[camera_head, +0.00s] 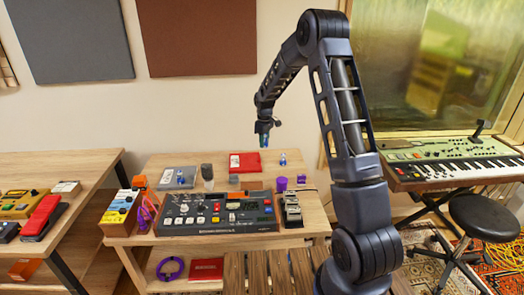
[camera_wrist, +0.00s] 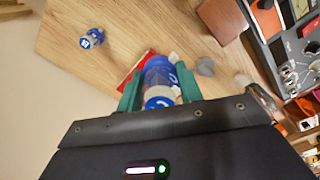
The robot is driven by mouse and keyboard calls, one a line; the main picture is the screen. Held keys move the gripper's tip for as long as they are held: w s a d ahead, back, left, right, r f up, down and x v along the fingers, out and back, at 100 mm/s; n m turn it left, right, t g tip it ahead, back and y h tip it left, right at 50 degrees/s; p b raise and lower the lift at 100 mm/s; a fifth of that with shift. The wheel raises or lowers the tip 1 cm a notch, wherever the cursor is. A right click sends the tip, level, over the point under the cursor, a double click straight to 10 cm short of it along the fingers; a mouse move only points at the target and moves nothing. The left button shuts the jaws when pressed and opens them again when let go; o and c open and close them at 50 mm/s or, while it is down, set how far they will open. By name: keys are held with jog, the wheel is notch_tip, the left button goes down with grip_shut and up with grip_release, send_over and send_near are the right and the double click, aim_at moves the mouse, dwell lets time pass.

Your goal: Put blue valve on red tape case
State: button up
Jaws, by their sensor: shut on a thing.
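My gripper (camera_head: 265,127) hangs above the back of the wooden table in the head view. It is shut on a blue valve (camera_head: 264,140), which also fills the space between the green fingers in the wrist view (camera_wrist: 160,78). The red tape case (camera_head: 245,162) lies flat on the table, below and a little left of the gripper in the head view. In the wrist view, part of the red case (camera_wrist: 134,62) shows behind the held valve, which hides the rest. A second blue valve (camera_head: 283,160) stands on the table right of the red case.
A grey case (camera_head: 172,181) with a blue item on it lies left of the red case, with a dark grey object (camera_head: 207,170) between. A large mixer (camera_head: 220,212), purple items (camera_head: 282,184) and a pedal (camera_head: 292,211) fill the front. Bare wood surrounds the second valve.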

notch_tip(320, 180, up, 3)
jog(key=m, duration=0.1)
send_over(245, 160)
notch_tip(245, 160, down, 20)
jog(key=shift+r, duration=0.1)
dwell(0.4)
jog(key=shift+s, duration=0.1)
jog(key=o, duration=1)
